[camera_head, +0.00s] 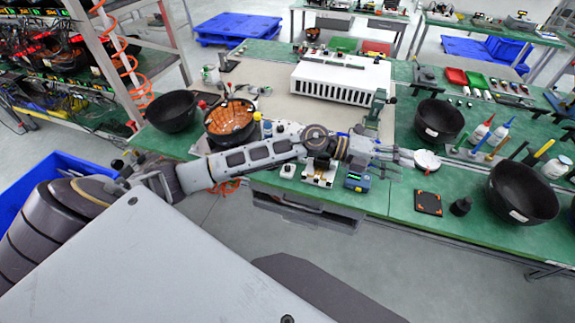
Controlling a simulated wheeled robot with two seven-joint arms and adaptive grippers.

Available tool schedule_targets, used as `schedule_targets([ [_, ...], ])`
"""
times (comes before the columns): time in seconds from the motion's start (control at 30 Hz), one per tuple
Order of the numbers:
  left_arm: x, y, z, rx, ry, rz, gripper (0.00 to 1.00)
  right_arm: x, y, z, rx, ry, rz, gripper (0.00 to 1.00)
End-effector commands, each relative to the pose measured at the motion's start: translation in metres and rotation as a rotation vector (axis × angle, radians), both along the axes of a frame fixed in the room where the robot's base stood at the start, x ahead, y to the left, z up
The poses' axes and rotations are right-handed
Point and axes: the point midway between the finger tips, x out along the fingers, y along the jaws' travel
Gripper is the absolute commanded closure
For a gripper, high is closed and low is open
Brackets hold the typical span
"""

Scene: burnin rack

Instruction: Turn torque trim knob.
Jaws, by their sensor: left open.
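My left arm reaches in from the left across the front of the green bench (385,200). Its gripper (408,158) is open, with its fingertips by a white round piece (427,160) that has a small red mark. I cannot tell whether they touch it. A small blue device with a display (357,182) stands below the wrist, near the bench's front edge. A short black round piece (461,206) stands right of a dark square plate (428,202). I cannot tell which of these is the torque trim knob. My right gripper is not in view.
A white slotted box (341,80) stands at the back. Black bowls stand at the right (523,192), behind the gripper (438,120) and at the left (172,111). Bottles (482,129) and pen-like tools stand to the right. A bare green strip lies along the front edge.

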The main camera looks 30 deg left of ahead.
Motion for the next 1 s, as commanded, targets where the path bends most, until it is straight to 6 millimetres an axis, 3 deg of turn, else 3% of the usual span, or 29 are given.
schedule_targets([
  [0.27,-0.007,0.037,-0.043,0.340,-0.033,-0.155,0.56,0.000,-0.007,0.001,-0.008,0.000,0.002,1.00],
  [0.47,-0.006,0.087,-0.072,0.598,-0.015,-0.224,0.56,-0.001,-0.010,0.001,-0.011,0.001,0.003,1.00],
  [0.7,0.002,0.169,-0.092,0.917,0.047,-0.255,0.56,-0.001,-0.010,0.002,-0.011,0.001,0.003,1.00],
  [1.0,0.008,0.287,-0.088,1.286,0.186,-0.217,0.56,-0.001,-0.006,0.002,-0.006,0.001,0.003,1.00],
])
